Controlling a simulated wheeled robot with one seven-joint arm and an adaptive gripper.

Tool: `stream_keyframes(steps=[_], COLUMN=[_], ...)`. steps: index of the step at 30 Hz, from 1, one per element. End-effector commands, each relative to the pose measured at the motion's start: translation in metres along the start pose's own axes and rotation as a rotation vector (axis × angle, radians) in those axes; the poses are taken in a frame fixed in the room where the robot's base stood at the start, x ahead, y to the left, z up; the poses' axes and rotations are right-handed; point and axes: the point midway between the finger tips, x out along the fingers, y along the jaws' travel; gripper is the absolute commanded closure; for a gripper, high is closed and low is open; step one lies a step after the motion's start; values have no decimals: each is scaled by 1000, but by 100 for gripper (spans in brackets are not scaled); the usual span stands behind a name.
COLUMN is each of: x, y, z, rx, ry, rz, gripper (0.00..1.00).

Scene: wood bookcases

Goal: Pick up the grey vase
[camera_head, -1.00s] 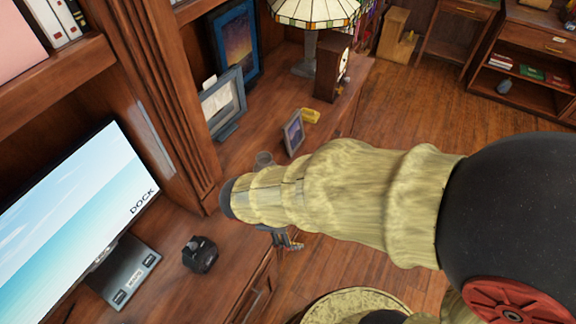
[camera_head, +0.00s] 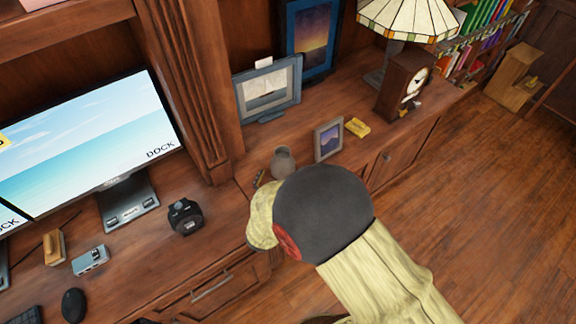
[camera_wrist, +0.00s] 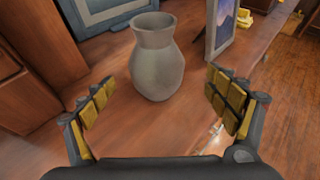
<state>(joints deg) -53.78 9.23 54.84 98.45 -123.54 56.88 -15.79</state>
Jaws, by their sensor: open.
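The grey vase (camera_wrist: 157,65) stands upright on the wooden counter in the wrist view, ahead of my gripper and between the lines of its two fingers. My gripper (camera_wrist: 163,98) is open and empty, with yellow pads on both fingers. The fingers are apart from the vase, one to its left and one to its right. In the head view the vase (camera_head: 283,161) shows just beyond my arm, its lower part partly hidden by the arm. The gripper is mostly hidden there.
A small photo frame (camera_head: 328,139) stands close to the right of the vase, with a yellow object (camera_head: 357,128) beside it. A larger frame (camera_head: 269,91), a clock (camera_head: 404,86) and a lamp (camera_head: 408,18) stand behind. A black camera (camera_head: 185,217) and a monitor (camera_head: 88,150) are at left.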

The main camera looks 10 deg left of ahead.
Motion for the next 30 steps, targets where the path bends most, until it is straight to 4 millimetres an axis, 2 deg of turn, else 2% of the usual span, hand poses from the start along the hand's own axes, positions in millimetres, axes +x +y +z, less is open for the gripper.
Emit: stream_keyframes(steps=[3,11,18,26,30], x=[14,35,69,73,72], y=[0,3,6,6,6], z=[-1,-1,-2,1,1], rx=[2,3,2,2,2], ry=[-1,0,1,1,1], rz=[-2,-3,-5,-3,-3], gripper=[12,12,12,12,19])
